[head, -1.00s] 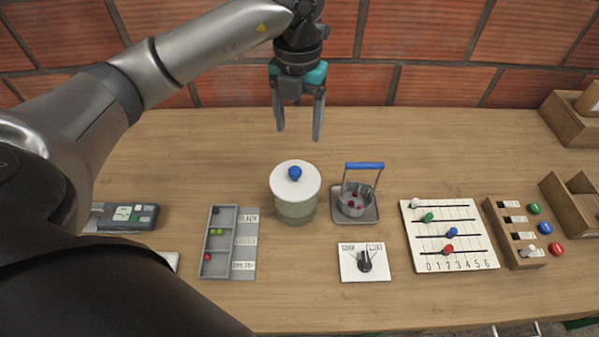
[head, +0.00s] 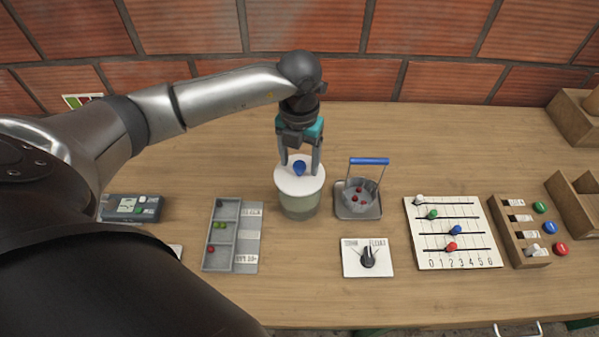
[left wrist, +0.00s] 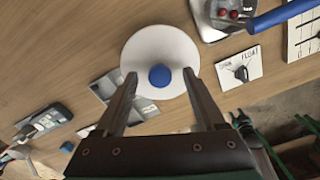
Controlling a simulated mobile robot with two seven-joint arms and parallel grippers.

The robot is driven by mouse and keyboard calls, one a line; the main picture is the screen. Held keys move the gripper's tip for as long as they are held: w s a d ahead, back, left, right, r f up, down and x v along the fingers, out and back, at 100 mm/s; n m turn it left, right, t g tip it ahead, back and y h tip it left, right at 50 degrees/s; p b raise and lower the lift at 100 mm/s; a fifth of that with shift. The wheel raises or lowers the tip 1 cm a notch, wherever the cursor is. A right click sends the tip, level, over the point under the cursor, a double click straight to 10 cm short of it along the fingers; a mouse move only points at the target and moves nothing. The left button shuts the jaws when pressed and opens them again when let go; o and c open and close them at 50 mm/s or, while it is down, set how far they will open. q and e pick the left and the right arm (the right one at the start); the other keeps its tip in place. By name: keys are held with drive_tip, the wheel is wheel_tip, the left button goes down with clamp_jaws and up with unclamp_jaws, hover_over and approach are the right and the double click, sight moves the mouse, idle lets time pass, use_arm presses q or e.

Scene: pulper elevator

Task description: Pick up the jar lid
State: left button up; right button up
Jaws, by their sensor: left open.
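The jar lid (head: 290,182) is a white disc with a blue knob (head: 299,167) on top. It sits on a pale green jar (head: 300,206) on the table. My left gripper (head: 299,170) is open above the lid, with its fingers pointing down on either side of the knob. In the left wrist view, the lid (left wrist: 143,52) lies just beyond the open fingers and its blue knob (left wrist: 160,76) shows between the fingertips. The fingers look apart from the knob. My right gripper is not in view.
A tray with a blue-handled basket (head: 369,161) stands close to the jar's right. A dial panel (head: 352,266), a slider board (head: 425,255) and a wooden button rack (head: 510,235) lie further right. A grey sorting tray (head: 217,262) is at front left. The table behind the jar is clear.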

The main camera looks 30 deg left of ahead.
use_arm(q)
drive_tip(key=shift+c, duration=0.4)
clamp_jaws()
idle(0.4)
